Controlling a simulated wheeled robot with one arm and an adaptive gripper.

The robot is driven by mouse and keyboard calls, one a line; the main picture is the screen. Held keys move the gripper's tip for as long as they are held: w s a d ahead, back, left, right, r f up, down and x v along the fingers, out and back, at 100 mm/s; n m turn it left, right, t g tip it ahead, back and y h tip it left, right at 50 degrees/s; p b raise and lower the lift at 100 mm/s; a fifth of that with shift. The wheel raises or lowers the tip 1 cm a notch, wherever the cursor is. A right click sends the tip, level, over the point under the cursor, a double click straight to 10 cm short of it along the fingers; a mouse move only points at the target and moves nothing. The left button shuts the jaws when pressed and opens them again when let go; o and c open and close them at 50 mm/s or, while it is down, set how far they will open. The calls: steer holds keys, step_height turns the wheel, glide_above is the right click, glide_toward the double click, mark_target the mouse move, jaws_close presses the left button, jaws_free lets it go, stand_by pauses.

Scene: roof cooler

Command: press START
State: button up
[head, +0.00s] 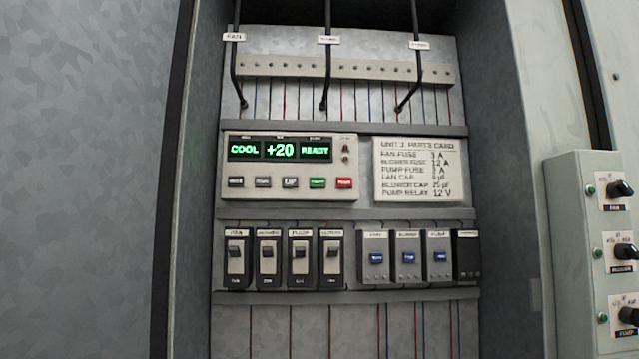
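A beige control unit (290,167) is mounted in the open cabinet, left of centre. Its green-lit display (280,149) reads COOL, +20 and READY. A row of small buttons runs below the display: several grey ones, a green button (317,183) and a red button (344,183) at the right end. One grey button reads UP; the green button's label is too small to read surely as START. Nothing touches the buttons. My gripper is not in view.
A row of black breakers (268,258) and blue-marked modules (408,257) sits below the unit. A parts card (418,169) is to its right. Black cables (328,60) hang above. A switch box (590,260) with black knobs projects at the right. The unit's front is clear.

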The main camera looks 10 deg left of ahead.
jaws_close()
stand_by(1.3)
